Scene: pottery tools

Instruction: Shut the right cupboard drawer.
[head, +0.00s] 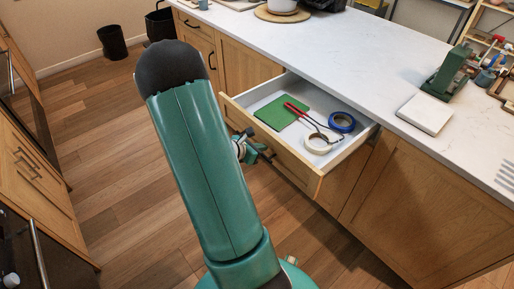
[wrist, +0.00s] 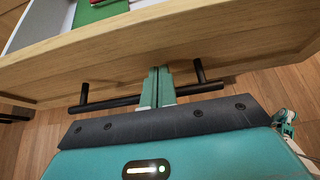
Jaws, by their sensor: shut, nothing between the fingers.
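The right cupboard drawer (head: 322,172) stands pulled out from the wooden cabinet under the white counter. Its wooden front (wrist: 245,42) spans the wrist view. A black bar handle (wrist: 108,103) is fixed to that front. My gripper (wrist: 158,72) is shut and empty, its fingertips at the drawer front and its fingers crossing the middle of the handle. I cannot tell whether they touch it. In the head view my gripper (head: 262,150) is partly hidden behind my arm, just outside the drawer front.
The drawer holds a green board (head: 278,113), a red-handled tool (head: 298,109), a blue tape ring (head: 342,122) and a white one (head: 318,144). A white tile (head: 425,113) and a green device (head: 447,75) stand on the counter. Wooden floor (head: 105,125) lies open at left.

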